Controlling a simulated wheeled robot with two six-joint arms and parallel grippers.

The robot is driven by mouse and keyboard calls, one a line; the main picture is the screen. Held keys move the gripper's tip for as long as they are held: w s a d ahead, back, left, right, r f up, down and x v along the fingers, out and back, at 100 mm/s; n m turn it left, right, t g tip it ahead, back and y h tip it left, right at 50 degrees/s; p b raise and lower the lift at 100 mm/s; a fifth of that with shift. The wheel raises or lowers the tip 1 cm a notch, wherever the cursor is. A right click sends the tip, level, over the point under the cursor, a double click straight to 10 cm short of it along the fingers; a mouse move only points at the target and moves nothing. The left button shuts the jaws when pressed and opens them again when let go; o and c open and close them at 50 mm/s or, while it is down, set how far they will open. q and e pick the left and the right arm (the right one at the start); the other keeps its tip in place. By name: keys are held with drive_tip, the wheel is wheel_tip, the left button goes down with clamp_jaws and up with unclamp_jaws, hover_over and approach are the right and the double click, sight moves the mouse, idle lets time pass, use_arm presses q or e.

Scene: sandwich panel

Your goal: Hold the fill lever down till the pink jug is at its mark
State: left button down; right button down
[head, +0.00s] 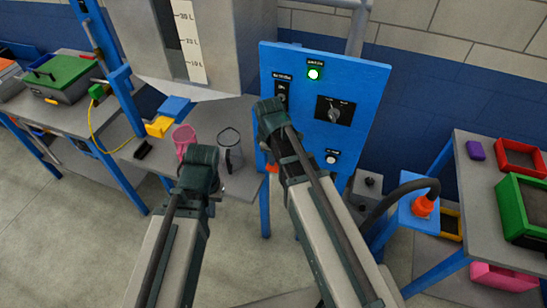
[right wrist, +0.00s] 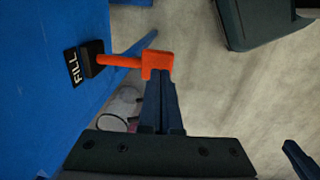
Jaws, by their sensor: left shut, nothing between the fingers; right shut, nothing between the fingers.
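The pink jug (head: 183,138) stands on the grey bench below the tank, partly hidden behind my left wrist; its mark and fill level cannot be made out. The orange fill lever (right wrist: 130,61) sticks out of the blue panel beside a FILL label (right wrist: 75,67); in the head view my right arm mostly covers it. My right gripper (right wrist: 161,82) is shut and empty, its fingertips at the lever's end block; whether they press it I cannot tell. My left gripper (head: 200,165) is shut in front of the jugs, its fingertips not clearly visible.
A clear grey jug (head: 231,152) stands right of the pink one. A tank with a litre scale (head: 190,40) hangs above the bench. Crates (head: 520,210) stand at right.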

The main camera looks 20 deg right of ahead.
wheel_tip(320, 180, up, 12)
drive_tip(key=p, duration=1.1)
drive_tip(key=shift+s+a, duration=0.2)
drive_tip(key=shift+s, duration=0.15)
idle(0.4)
drive_tip(key=s+a+f+m+g+b, duration=0.1)
drive_tip(key=s+a+f+m+b, duration=0.6)
drive_tip(key=s+f+b, duration=0.5)
drive_tip(key=shift+s+a+f+h+b, duration=0.35)
drive_tip(key=shift+s+a, duration=0.35)
drive_tip(key=shift+a, duration=0.25)
